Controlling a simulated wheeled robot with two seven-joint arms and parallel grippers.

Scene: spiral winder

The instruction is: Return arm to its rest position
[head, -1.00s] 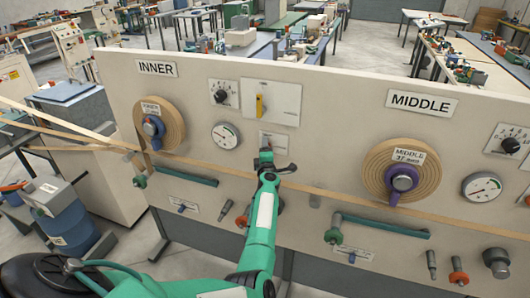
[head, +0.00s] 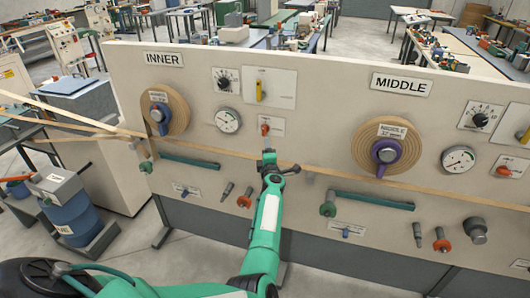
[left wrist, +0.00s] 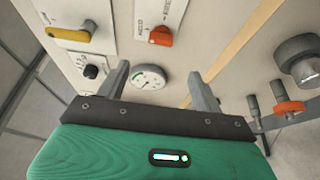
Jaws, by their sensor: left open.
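My left arm (head: 265,215) is green and reaches up from the bottom of the head view toward the panel. Its gripper (head: 270,160) shows just below a small plate with an orange switch (head: 265,129). In the left wrist view the two grey fingers (left wrist: 160,88) are spread apart with nothing between them. The orange switch (left wrist: 160,37) shows above the fingertips, and a round gauge (left wrist: 149,77) appears between them. The gripper looks apart from the switch; its exact distance to the panel is hard to tell. My right gripper is not in view.
The beige panel (head: 330,110) carries INNER (head: 170,115) and MIDDLE (head: 385,145) tape rolls. A tan tape band (head: 330,175) runs across it behind the gripper. Green rods (head: 370,201) and knobs protrude below. A blue drum (head: 72,215) stands at left.

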